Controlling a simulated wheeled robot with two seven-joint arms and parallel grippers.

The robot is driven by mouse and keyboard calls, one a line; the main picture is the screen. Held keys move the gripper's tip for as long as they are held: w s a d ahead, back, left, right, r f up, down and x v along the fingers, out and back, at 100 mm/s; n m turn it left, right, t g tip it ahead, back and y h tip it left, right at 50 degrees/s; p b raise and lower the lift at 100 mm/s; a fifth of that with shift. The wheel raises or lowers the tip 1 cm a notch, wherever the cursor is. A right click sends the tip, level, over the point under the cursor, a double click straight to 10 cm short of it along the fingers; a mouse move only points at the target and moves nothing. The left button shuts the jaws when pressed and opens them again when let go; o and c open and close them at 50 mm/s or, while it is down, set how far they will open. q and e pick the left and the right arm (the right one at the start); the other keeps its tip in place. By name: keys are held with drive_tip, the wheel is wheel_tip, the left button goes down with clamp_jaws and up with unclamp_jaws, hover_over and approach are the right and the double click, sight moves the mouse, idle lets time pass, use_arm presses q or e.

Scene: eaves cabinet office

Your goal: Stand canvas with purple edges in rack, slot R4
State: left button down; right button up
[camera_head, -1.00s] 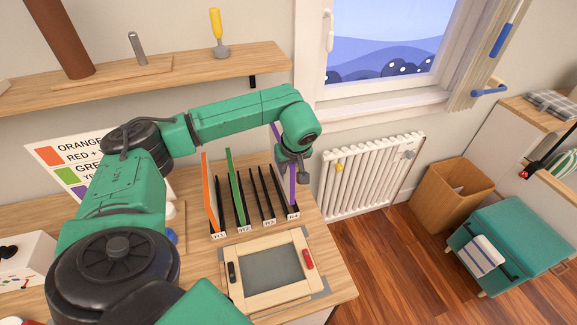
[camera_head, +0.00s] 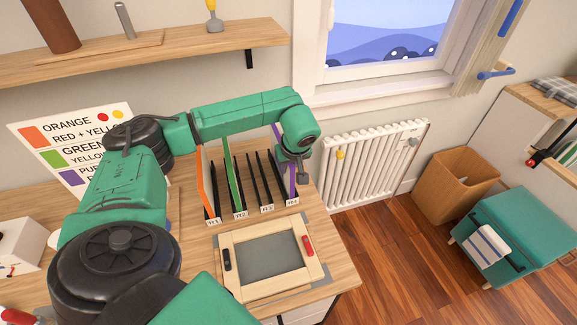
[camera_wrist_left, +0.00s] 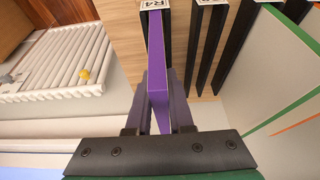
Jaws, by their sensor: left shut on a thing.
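The purple-edged canvas (camera_head: 292,180) stands upright at the right end of the rack, at the slot labelled R4. It also shows in the left wrist view (camera_wrist_left: 158,55), with its near end between the fingers and its far end at the R4 label. My left gripper (camera_wrist_left: 158,105) is shut on the canvas edge; in the head view my left gripper (camera_head: 301,170) is partly hidden by its arm. The black rack (camera_head: 266,190) has slots labelled R1 to R4. An orange-edged canvas (camera_head: 207,190) stands at R1 and a green-edged canvas (camera_head: 234,185) at R2. R3 looks empty.
A wooden frame with a grey panel (camera_head: 270,258) lies in front of the rack. A colour chart (camera_head: 65,145) leans at the left. A white radiator (camera_head: 370,165) stands right of the desk. A shelf (camera_head: 150,55) hangs above.

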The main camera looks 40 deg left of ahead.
use_arm(q)
drive_tip(key=c, duration=0.7)
unclamp_jaws()
drive_tip(key=b+v, duration=0.2)
drive_tip(key=v, duration=1.2)
drive_tip(key=shift+d+r, duration=0.1)
drive_tip(key=shift+r, duration=0.2)
drive_tip(key=shift+f, duration=0.15)
